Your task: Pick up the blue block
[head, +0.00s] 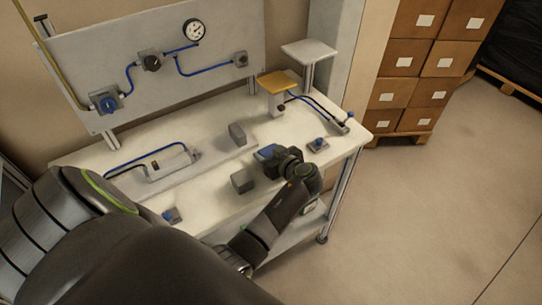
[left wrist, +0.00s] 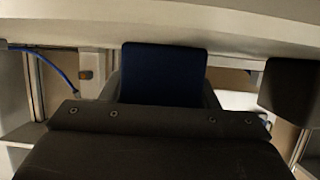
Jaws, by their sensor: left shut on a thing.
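The blue block (head: 265,152) is over the white workbench, right of the middle of its top, at the tip of my left gripper (head: 272,158). In the left wrist view the blue block (left wrist: 162,72) shows as a dark blue face at the centre, just beyond the dark gripper body. My left gripper is shut on it. The gripper hides part of the block, and I cannot tell whether the block touches the bench. My right gripper is not in view.
A grey block (head: 242,181) stands close left of the gripper, and another grey block (head: 237,134) stands behind it. A small blue-knobbed fitting (head: 317,145) lies to the right. A post with a yellow top (head: 278,83) stands at the back of the white workbench (head: 215,192).

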